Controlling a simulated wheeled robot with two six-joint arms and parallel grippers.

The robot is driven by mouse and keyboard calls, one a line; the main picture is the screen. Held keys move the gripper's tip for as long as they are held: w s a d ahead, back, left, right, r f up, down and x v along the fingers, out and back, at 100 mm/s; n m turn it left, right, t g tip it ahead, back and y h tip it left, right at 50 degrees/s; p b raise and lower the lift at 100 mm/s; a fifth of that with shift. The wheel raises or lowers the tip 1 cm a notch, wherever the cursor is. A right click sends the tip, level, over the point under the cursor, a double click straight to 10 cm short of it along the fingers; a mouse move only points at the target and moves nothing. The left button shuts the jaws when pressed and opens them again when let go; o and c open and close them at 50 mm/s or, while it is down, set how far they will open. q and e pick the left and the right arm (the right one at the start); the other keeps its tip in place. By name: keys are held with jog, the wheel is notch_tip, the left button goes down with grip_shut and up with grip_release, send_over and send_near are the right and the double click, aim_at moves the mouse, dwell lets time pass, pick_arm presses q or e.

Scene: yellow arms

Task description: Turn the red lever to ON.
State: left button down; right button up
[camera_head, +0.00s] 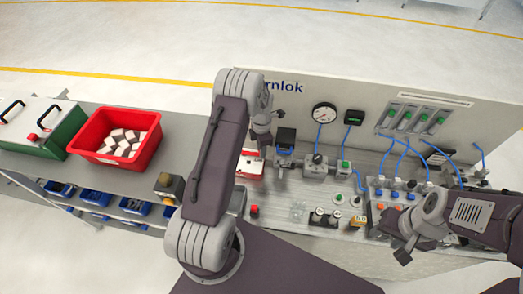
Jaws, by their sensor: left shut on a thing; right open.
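My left gripper (262,138) is at the middle of the bench, in front of the upright panel. It is shut on what appears to be the red lever, just above a red-and-white unit (250,167). My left arm covers the left part of this unit, and the lever itself is too small and hidden to make out, so its position cannot be told. My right gripper (403,250) is open and empty, low at the right over the bench's front edge.
The upright panel (420,70) carries a round gauge (324,114), a black display (354,117) and blue tubes. Valves and small knobs crowd the bench to the right. At the left are a red bin (88,137) with pale blocks and a green case (68,133).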

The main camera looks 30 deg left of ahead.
pick_arm(q)
jog(key=shift+r, duration=0.1)
jog(key=c, duration=1.3)
grip_release()
jog(key=shift+a, duration=0.1)
notch_tip(320, 180, up, 8)
jog(key=shift+r+b, duration=0.25)
jog(key=shift+b, duration=0.9)
jog(key=shift+r, duration=0.2)
